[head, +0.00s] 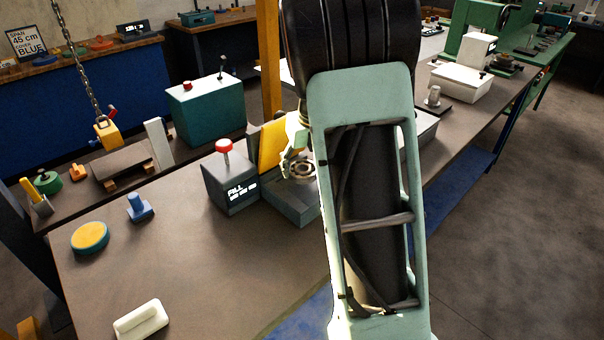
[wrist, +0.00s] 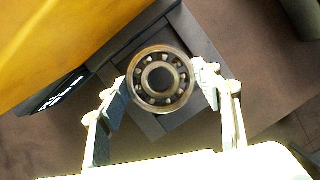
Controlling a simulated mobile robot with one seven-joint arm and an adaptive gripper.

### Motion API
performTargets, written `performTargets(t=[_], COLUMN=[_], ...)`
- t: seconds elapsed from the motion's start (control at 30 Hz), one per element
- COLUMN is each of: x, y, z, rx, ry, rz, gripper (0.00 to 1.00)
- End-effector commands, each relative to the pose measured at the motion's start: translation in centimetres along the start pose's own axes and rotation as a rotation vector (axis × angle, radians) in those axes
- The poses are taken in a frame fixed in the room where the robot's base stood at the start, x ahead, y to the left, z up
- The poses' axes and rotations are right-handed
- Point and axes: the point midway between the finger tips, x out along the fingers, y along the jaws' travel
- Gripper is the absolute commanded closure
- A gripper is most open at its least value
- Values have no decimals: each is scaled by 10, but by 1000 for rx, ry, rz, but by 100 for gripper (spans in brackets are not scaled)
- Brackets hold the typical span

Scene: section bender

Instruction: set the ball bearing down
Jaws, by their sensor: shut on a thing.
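The ball bearing (wrist: 137,80) is a metal ring with balls showing between its inner and outer rings. My gripper (wrist: 160,88) is shut on it, with one finger at each side of the outer ring in the wrist view. In the head view the bearing (head: 301,170) shows beside my gripper (head: 297,155), over a dark grey block (head: 295,205). I cannot tell whether the bearing touches the block. My arm hides part of the area to the right.
A yellow plate (head: 271,145) stands close behind the bearing, and it fills the upper left of the wrist view (wrist: 60,40). A dark box with a red knob (head: 229,185) stands to the left.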

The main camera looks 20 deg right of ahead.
Motion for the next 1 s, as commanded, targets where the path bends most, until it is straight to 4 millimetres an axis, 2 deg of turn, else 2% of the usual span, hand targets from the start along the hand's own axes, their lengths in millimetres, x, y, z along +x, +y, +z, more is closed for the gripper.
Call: performTargets(t=[0.07,0.27,0.63,0.67,0.8,1.0], x=[6,32,37,37,37,36], y=[0,0,0,0,0,0], z=[4,-6,-7,-8,-8,-8], rx=[0,-1,0,0,0,0], ry=[-2,-1,-2,0,0,0], rz=[0,0,-1,0,0,0], gripper=[87,87,87,39,24,24])
